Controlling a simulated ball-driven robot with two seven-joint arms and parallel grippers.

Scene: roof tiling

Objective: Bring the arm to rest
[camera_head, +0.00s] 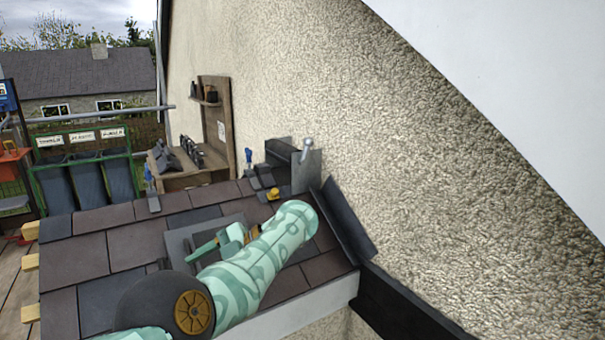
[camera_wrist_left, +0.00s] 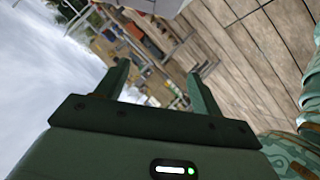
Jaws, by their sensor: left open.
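My left arm, pale green with a leaf-like pattern, reaches in over the tiled roof (camera_head: 133,246) from the bottom left in the head view. It bends at a black joint, and its far end folds back to the left. My left gripper (camera_head: 203,249) shows there as small green parts above a grey framed patch of the roof. In the left wrist view, the two fingers of the left gripper (camera_wrist_left: 160,72) stand apart with nothing between them. The fingers point out toward the deck and yard. My right gripper is in neither view.
A pebbled house wall (camera_head: 420,190) rises close on the right. A dark upright slab (camera_head: 347,218) leans at the roof's right edge. Wooden deck (camera_head: 17,285) lies left of the roof.

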